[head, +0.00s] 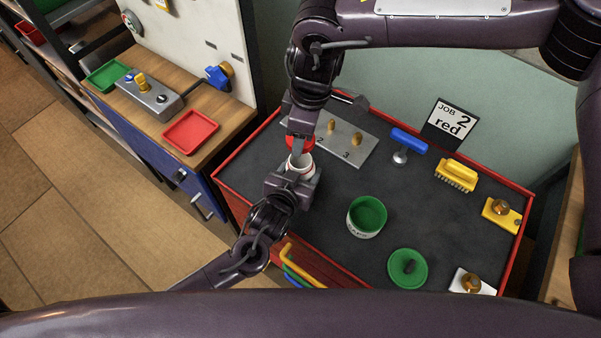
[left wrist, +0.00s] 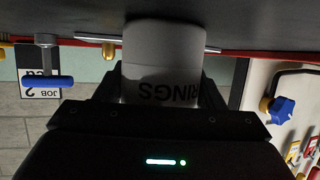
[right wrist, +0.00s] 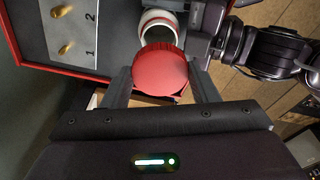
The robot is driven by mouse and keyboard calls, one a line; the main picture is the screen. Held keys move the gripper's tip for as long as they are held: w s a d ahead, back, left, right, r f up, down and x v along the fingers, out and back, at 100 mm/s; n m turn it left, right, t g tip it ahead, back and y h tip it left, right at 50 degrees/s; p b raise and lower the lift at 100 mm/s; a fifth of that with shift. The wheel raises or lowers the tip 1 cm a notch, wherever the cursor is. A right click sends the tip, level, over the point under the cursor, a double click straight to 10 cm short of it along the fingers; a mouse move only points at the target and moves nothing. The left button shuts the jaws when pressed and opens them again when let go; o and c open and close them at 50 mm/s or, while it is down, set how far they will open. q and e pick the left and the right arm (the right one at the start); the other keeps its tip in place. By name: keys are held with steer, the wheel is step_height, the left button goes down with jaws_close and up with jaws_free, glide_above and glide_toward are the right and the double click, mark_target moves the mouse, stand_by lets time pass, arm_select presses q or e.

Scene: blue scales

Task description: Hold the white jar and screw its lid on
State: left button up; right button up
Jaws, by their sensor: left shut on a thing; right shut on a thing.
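The white jar (head: 300,162) is on the left part of the dark bench top, with its open mouth up. My left gripper (head: 296,177) is shut around its side. In the left wrist view the jar (left wrist: 165,60) sits between the fingers, with RINGS printed on it upside down in the picture. My right gripper (head: 301,131) is shut on the red lid (head: 299,143), above the jar. In the right wrist view the lid (right wrist: 162,72) is off-centre from the jar's rim (right wrist: 160,20), and part of the open mouth shows.
A green-lined jar (head: 366,216) and a green lid (head: 408,268) lie to the right. Behind are a grey numbered plate (head: 345,140) with brass pegs, a blue-handled tool (head: 408,141), a yellow brush (head: 456,174) and a "JOB 2 red" card (head: 451,121). The middle of the bench is clear.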

arm_select(q)
steer(key=shift+c, duration=0.9)
arm_select(e)
steer(key=shift+f, duration=2.5)
